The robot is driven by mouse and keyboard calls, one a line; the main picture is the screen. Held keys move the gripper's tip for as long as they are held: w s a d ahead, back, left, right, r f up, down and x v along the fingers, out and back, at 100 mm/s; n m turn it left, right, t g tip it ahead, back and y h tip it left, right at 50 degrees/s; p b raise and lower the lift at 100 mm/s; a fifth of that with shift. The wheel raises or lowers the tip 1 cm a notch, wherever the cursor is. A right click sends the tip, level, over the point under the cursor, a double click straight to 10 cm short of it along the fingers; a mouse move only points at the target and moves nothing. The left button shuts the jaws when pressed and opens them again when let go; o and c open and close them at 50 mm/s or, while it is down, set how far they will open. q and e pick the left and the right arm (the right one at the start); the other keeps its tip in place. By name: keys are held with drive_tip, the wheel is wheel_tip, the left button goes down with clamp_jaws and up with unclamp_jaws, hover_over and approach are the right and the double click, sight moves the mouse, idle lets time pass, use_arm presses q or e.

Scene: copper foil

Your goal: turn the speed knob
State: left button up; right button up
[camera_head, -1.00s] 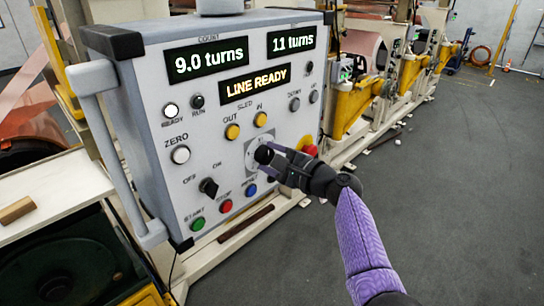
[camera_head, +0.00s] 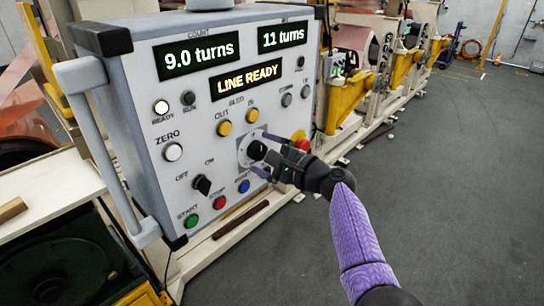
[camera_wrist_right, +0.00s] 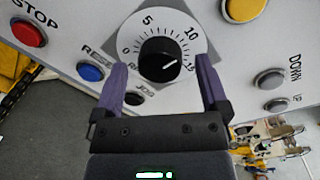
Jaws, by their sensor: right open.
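The speed knob (camera_head: 257,150) is a black round knob on a pale dial plate, low on the right of the grey control panel (camera_head: 150,180). In the right wrist view the knob (camera_wrist_right: 163,58) sits on a white dial (camera_wrist_right: 190,30) numbered 0, 5, 10, 15, its white mark pointing near 15. My right gripper (camera_head: 262,153) is open at the knob. In the wrist view its purple fingers (camera_wrist_right: 163,88) stand apart, below and to either side of the knob, with gaps visible. Whether the fingertips touch the panel I cannot tell. My left gripper is not in view.
The panel displays read 9.0 turns, 11 turns and LINE READY. A red mushroom button (camera_head: 302,142) is right of the knob. A blue button (camera_head: 244,186) and a black selector (camera_head: 202,185) are below left. Open grey floor (camera_head: 460,190) lies to the right.

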drive_tip(key=v, duration=0.9)
drive_tip(key=shift+s+d, duration=0.25)
drive_tip(key=s+d+f+n+g+h+b, duration=0.1)
drive_tip(key=s+d+f+h+b, duration=0.35)
drive_tip(key=f, duration=1.15)
drive_tip(key=s+a+f+n+g+h+b, duration=0.15)
drive_tip(key=f+b, duration=0.55)
drive_tip(key=f, duration=0.9)
drive_tip(key=s+d+f+n+g+h+b, duration=0.1)
drive_tip(key=s+d+f+g+h+b, duration=0.25)
drive_tip(key=f, duration=1.25)
drive_tip(key=s+d+f+n+g+h+b, duration=0.1)
drive_tip(key=s+f+n+b, duration=0.3)
drive_tip(key=s+f, duration=0.5)
drive_tip(key=s+f+n+g+h+b, duration=0.1)
drive_tip(key=s+f+n+b, duration=0.1)
drive_tip(key=s+f+b, duration=0.7)
drive_tip(key=s+d+f+n+g+h+b, duration=0.1)
drive_tip(key=s+f+n+b, duration=0.4)
drive_tip(key=s+f, duration=1)
drive_tip(key=s+d+n+g, duration=0.1)
drive_tip(key=s+n+g, duration=0.1)
drive_tip(key=s+n, duration=0.1)
drive_tip(key=shift+s+d+h+b, duration=0.2)
drive_tip(key=shift+d+h+b, duration=0.1)
drive_tip(key=shift+d+h, duration=0.05)
